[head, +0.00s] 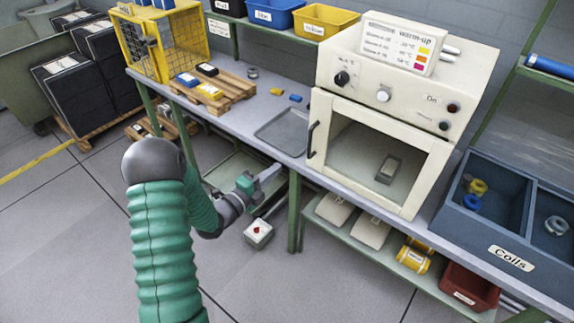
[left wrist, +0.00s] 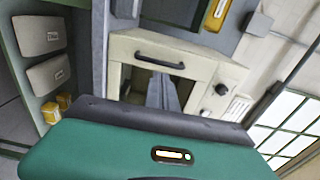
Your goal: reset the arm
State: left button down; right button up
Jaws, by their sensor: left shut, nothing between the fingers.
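My left arm comes in from the lower left of the head view in a green ribbed sleeve. My left gripper (head: 276,169) is shut and empty, in front of the workbench's front edge. It points right, toward the cream oven (head: 378,115). In the left wrist view the grey fingers of my left gripper (left wrist: 163,92) lie together, with the oven's front and dark handle (left wrist: 158,62) beyond them. The oven window shows a small grey block (head: 389,168) inside. My right gripper is not in view.
The grey workbench (head: 262,88) holds a metal tray (head: 284,131), a pallet (head: 222,97) with small blocks, and a yellow wire cage (head: 168,42). A blue coil bin (head: 484,228) stands at right. A white box with a red mark (head: 258,233) sits below the gripper. Floor at left is open.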

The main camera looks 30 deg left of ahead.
pick_arm(q)
jog(key=d+f+n+g+y+p, duration=0.1)
jog(key=d+f+n+g+y, duration=0.1)
jog(key=d+n+g, duration=0.5)
jog(key=s+d+n+g, duration=0.4)
jog(key=s+d+n, duration=0.2)
jog(key=s, duration=0.4)
jog(key=s+d+n+g+p, duration=0.1)
jog(key=s+d+n+g, duration=0.3)
jog(key=s, duration=0.6)
jog(key=d+n, duration=0.2)
jog(key=d, duration=0.1)
jog(key=shift+s+d+f, duration=0.2)
jog(key=shift+s+d, duration=0.1)
jog(key=shift+d, duration=0.05)
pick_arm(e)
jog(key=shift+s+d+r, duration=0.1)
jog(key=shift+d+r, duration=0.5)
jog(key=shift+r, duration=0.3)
pick_arm(q)
jog(key=shift+d, duration=0.3)
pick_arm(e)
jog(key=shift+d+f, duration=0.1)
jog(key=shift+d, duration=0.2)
pick_arm(q)
jog(key=shift+a, duration=0.1)
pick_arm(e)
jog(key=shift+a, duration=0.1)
